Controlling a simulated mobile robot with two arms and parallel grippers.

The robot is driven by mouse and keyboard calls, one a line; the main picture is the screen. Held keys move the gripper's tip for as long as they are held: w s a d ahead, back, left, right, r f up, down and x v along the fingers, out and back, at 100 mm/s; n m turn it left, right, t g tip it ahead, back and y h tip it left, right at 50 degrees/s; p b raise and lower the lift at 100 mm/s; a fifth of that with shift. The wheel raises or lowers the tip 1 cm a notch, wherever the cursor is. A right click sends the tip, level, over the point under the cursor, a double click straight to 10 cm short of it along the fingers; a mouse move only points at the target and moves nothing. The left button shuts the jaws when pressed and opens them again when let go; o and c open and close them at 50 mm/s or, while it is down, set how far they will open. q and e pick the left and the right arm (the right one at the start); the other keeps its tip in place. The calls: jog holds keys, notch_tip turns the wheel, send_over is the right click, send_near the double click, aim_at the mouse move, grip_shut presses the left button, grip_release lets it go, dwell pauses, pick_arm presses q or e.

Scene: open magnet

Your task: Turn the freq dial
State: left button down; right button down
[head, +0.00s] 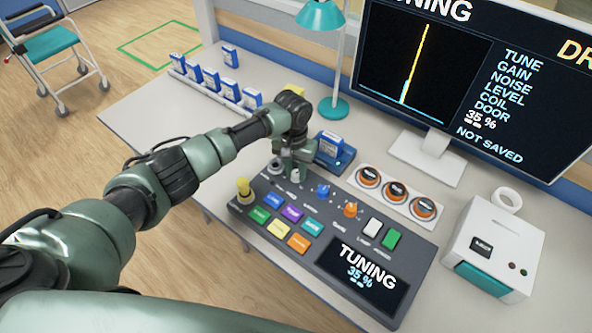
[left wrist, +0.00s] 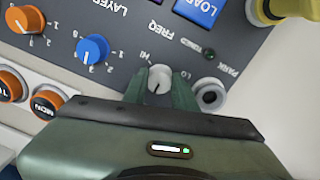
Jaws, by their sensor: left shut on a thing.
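The freq dial (left wrist: 160,79) is a small white-grey knob in the left wrist view, with the FREQ label and the HI and LO marks around it on the grey console. In the head view the dial (head: 295,176) shows at the console's far left part, below my gripper. My left gripper (left wrist: 160,90) is shut on the dial, one green finger on each side. In the head view the left gripper (head: 296,165) points down at the console (head: 262,226). My right gripper is not in view.
A blue dial (head: 323,190) and an orange dial (head: 350,210) stand right of the freq dial. A yellow knob (head: 244,186) and coloured buttons lie nearer. The console screen (head: 362,276) reads TUNING 35 %. A monitor (head: 480,75) and a white box (head: 492,245) stand beyond and right.

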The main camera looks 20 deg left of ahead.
aim_at(295, 173)
pick_arm(q)
jog(key=m, duration=0.2)
jog(key=shift+m+p, duration=0.3)
jog(key=shift+m, duration=1.6)
jog(key=shift+w, duration=0.1)
jog(key=c, duration=1.1)
grip_release()
jog(key=shift+a+r+b, duration=0.15)
jog(key=shift+r+b, duration=0.15)
jog(key=shift+r, duration=3.65)
jog(key=shift+f, duration=0.1)
